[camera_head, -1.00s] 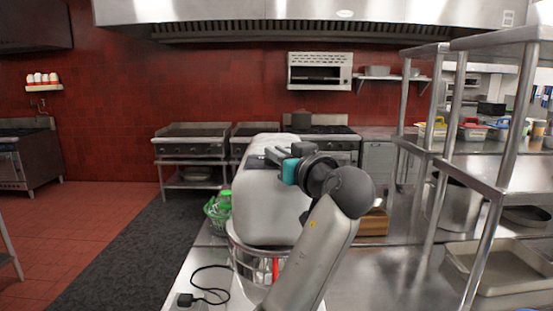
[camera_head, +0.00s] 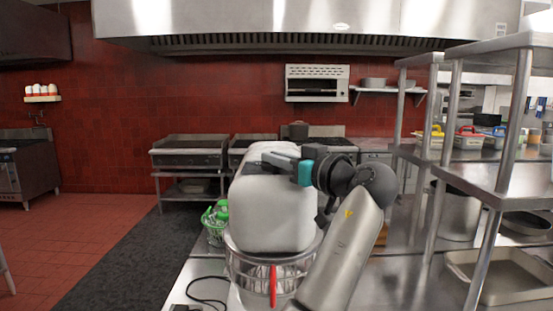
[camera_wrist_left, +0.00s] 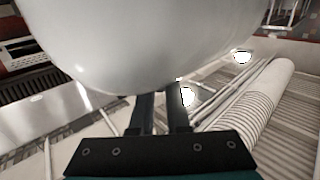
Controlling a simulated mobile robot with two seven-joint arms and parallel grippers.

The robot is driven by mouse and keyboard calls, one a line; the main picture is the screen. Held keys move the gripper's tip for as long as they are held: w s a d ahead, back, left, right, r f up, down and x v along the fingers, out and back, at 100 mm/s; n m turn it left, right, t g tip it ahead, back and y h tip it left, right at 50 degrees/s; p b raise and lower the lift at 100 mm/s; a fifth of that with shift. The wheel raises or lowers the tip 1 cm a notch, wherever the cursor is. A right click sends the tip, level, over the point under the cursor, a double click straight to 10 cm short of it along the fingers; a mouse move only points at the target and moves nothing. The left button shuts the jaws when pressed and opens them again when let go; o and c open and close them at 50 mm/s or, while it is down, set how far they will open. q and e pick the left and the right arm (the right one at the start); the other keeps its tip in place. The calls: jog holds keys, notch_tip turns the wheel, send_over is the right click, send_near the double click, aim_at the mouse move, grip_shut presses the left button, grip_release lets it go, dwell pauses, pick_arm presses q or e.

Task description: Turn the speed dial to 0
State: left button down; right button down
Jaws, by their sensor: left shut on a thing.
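The grey-white stand mixer (camera_head: 270,215) stands in the middle of the head view, with a clear-looking bowl (camera_head: 245,268) below its head. My left gripper (camera_head: 272,160) comes over the top of the mixer from the right, its fingers against the mixer's upper side. In the left wrist view the mixer's smooth grey body (camera_wrist_left: 150,45) fills the upper part, and my two dark fingers (camera_wrist_left: 160,110) run up to it; their tips are hidden behind it. The gripper is shut on a part of the mixer. No speed dial or marking can be made out. My right gripper is not seen.
Steel shelving (camera_head: 480,175) stands close on the right. Open floor (camera_head: 90,235) lies to the left.

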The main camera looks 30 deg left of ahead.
pick_arm(q)
jog(key=c, duration=0.9)
grip_release()
jog(key=b+v, duration=0.3)
jog(key=v, duration=1.2)
jog(key=shift+s+d+f, duration=0.1)
